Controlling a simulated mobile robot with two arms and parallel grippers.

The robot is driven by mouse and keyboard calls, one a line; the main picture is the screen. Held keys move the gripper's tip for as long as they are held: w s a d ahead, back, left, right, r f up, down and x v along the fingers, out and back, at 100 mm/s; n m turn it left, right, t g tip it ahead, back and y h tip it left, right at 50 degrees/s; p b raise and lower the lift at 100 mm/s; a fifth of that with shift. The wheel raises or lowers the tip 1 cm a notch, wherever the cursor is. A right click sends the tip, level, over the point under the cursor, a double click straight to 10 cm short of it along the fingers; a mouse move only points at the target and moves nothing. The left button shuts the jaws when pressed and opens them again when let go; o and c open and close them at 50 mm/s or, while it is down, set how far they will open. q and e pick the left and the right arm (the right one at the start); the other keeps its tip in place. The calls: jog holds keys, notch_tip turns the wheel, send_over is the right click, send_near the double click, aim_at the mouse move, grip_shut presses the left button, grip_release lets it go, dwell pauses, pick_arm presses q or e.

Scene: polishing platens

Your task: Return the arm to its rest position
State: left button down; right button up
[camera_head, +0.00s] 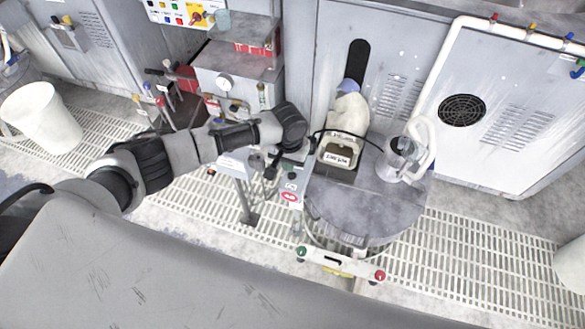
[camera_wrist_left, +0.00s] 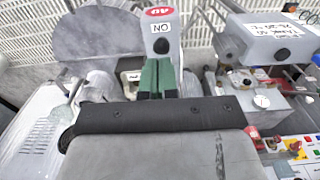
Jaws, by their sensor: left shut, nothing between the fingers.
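My left arm (camera_head: 185,150) reaches in from the left of the head view, its wrist over the gap between the bench equipment and the round platen. My left gripper (camera_head: 274,168) points down beside the platen's left edge, partly hidden by its own wrist. In the wrist view the green fingers of the left gripper (camera_wrist_left: 158,66) are together and empty. Just beyond them is a grey switch box (camera_wrist_left: 161,30) with a red top and an "ON" label; whether they touch it I cannot tell. My right gripper is in neither view.
A white bucket (camera_head: 42,115) stands left. Grated floor (camera_head: 470,250) is open at right.

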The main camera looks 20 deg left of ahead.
pick_arm(q)
jog(key=s+d+r+m+t+h, duration=0.1)
jog(key=s+d+m+h, duration=0.1)
jog(key=s+d, duration=0.4)
jog(key=s+d+r+m+h, duration=0.15)
jog(key=s+d, duration=0.25)
jog(key=s, duration=0.5)
jog(key=s+a+r+n+t+y, duration=0.1)
jog(key=s+a+r+y, duration=0.15)
jog(key=s+a, duration=0.45)
jog(key=s+a+r+n+t+y, duration=0.1)
jog(key=s+a+r+t, duration=0.2)
jog(key=a, duration=0.5)
notch_tip(320, 180, down, 24)
jog(key=s+g, duration=0.2)
jog(key=g, duration=0.1)
jog(key=s+a+f, duration=0.1)
jog(key=s+f, duration=0.7)
jog(key=f, duration=0.1)
jog(key=s+a+f+g, duration=0.1)
jog(key=s+a+f, duration=0.1)
jog(key=s+f, duration=0.6)
jog(key=shift+s+a+f, duration=0.3)
jog(key=shift+s+f, duration=0.1)
